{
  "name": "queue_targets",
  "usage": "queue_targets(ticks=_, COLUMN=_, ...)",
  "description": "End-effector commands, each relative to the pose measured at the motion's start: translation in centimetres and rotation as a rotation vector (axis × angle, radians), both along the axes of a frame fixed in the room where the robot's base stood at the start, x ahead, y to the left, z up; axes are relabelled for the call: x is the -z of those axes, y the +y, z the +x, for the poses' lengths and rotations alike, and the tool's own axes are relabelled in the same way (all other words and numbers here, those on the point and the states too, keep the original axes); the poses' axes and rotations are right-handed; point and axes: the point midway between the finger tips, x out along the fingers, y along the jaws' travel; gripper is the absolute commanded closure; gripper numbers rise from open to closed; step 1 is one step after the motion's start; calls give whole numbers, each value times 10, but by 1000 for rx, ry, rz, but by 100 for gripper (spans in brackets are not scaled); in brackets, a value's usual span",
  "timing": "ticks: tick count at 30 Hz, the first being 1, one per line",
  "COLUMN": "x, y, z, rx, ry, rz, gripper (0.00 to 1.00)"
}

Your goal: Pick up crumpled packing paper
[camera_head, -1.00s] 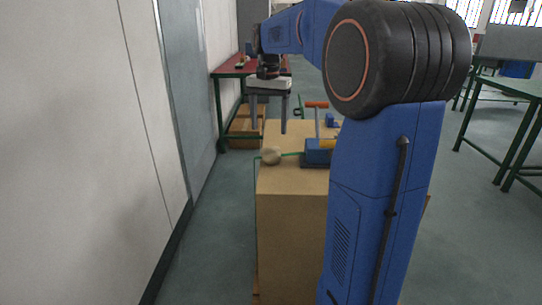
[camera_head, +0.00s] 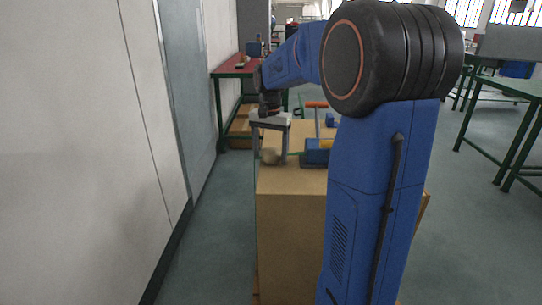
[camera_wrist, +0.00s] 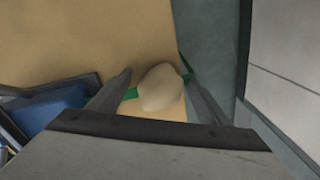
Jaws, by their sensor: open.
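The crumpled packing paper (camera_head: 271,157) is a small beige lump on top of a cardboard box (camera_head: 290,185), near its left edge. In the wrist view the paper (camera_wrist: 160,88) lies between my two fingers, with a gap on each side. My gripper (camera_head: 270,160) is open and points down, its fingers on either side of the paper. In the wrist view my gripper (camera_wrist: 165,97) shows both fingertips apart. Part of the paper is hidden behind the fingers in the head view.
A green strap (camera_wrist: 131,94) runs past the paper. A blue tool (camera_head: 317,152) lies right of it on the box. A white wall (camera_head: 90,150) stands left, with floor between. A green-legged table (camera_head: 230,72) is behind.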

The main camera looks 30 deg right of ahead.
Motion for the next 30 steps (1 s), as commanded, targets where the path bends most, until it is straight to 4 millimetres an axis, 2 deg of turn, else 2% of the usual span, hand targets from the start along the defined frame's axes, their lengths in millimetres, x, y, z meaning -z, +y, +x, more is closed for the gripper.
queue_targets(ticks=6, x=1, y=0, z=0, rx=0, ry=0, rz=0, gripper=29)
queue_targets(ticks=8, x=1, y=0, z=0, rx=0, ry=-1, rz=-1, gripper=41)
queue_targets(ticks=12, x=1, y=0, z=0, rx=0, ry=-1, rz=0, gripper=73)
queue_targets(ticks=23, x=-4, y=0, z=1, rx=0, ry=-3, rz=0, gripper=72)
queue_targets(ticks=26, x=-16, y=0, z=1, rx=0, ry=-4, rz=-1, gripper=72)
queue_targets(ticks=30, x=-40, y=0, z=1, rx=0, ry=-5, rz=-1, gripper=72)
